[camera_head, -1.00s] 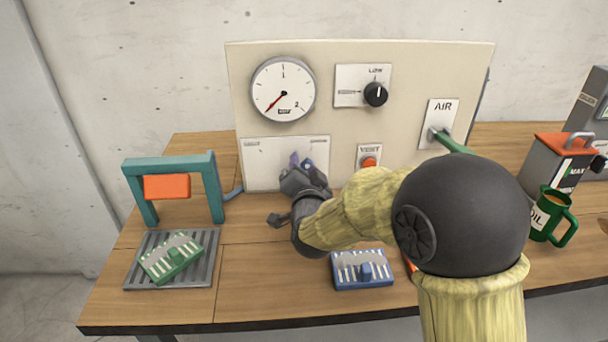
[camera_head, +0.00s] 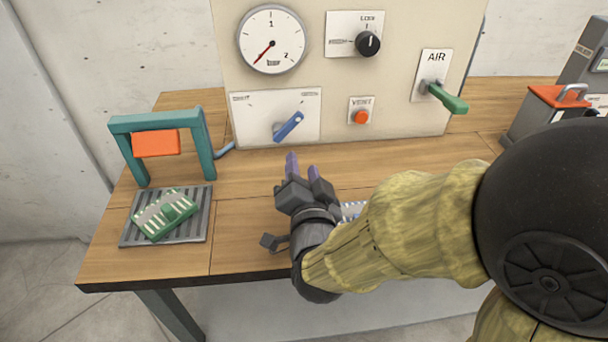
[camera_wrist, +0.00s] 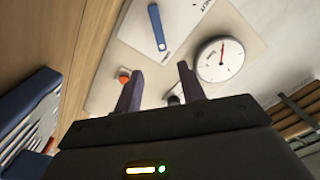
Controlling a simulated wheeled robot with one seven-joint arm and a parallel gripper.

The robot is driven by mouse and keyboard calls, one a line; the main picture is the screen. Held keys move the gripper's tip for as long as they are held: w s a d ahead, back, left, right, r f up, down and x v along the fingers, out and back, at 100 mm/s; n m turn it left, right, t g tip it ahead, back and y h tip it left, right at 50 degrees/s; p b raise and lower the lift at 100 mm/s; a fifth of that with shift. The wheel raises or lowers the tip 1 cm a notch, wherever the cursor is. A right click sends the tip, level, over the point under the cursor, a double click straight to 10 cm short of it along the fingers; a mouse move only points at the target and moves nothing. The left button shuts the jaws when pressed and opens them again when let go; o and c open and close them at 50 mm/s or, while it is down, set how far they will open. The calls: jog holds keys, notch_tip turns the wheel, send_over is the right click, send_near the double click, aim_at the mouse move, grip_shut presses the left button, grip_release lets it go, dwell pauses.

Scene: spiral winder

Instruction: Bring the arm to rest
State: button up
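My gripper (camera_head: 303,167) is in the middle of the head view, over the front part of the table and in front of the panel. Its two purple fingers point toward the panel and stand apart, with nothing between them. In the wrist view the fingers (camera_wrist: 160,82) are also spread and empty, with the panel beyond them. The blue lever (camera_head: 289,126) on the panel is tilted up to the right, and my gripper is clear of it. My forearm hides most of a blue slotted block, which shows at the left of the wrist view (camera_wrist: 28,118).
A teal press frame (camera_head: 207,145) with an orange block stands at the left. A green slotted block (camera_head: 165,212) lies on a grey grate in front of it. The panel (camera_head: 400,110) carries a gauge, a black knob, an orange vent button and a green air lever (camera_head: 447,96).

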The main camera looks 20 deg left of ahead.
jog(key=shift+s+d, duration=0.3)
jog(key=shift+s, duration=0.35)
jog(key=shift+r, duration=0.1)
